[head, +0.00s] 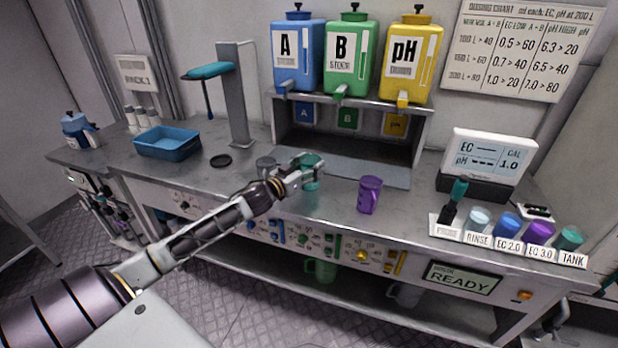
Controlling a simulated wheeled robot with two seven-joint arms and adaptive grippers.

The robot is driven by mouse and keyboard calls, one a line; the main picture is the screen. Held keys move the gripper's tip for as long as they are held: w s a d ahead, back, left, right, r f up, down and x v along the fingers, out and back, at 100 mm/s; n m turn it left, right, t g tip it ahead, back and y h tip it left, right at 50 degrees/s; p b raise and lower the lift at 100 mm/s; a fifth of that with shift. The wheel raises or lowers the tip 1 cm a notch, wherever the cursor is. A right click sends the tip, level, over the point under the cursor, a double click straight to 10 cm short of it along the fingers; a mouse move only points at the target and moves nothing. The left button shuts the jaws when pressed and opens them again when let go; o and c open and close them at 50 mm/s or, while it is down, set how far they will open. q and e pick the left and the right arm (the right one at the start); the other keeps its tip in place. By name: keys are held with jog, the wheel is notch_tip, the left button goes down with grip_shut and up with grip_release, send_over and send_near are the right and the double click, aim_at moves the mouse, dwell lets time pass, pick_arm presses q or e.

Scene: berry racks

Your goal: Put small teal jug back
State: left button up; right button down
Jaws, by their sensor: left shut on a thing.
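My left arm reaches in from the lower left over the bench. My left gripper (303,168) is shut on the small teal jug (311,178), above or on the bench top in front of the dispenser shelf. The gripper covers part of the jug, and I cannot tell whether its base touches the bench. My right gripper is not in view.
A purple jug (369,195) stands to the right on the steel bench (330,215). A blue tray (167,142) and a black disc (221,160) are to the left. Labelled cups, including a purple one (540,233), line the right edge. A green jug (322,270) sits on the lower shelf.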

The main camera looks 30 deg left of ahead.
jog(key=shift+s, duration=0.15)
pick_arm(q)
jog(key=shift+f, duration=1.55)
jog(key=shift+f+b, duration=0.3)
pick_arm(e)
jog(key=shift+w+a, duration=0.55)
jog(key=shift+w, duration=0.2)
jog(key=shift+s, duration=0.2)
